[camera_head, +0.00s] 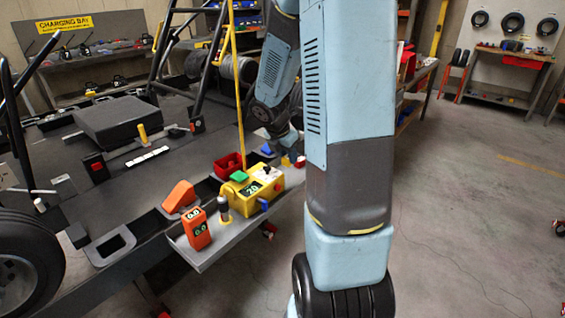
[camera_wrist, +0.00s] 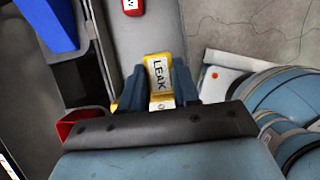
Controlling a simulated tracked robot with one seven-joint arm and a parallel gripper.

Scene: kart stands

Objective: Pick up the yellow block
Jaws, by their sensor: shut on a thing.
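The yellow block (camera_wrist: 160,68) shows in the wrist view with a white face printed "LEAK". It sits between the two dark blue fingers of my gripper (camera_wrist: 157,86), which is shut on it. Behind it is the grey tray or shelf surface (camera_wrist: 150,33); I cannot tell whether the block touches it. In the head view my gripper (camera_head: 289,148) is at the far right end of the grey side tray (camera_head: 226,240), partly hidden by my own arm. The block is too small and covered there to make out clearly.
A blue item (camera_wrist: 48,22), a red item (camera_wrist: 133,6) and a red bin (camera_wrist: 75,124) lie near my gripper.

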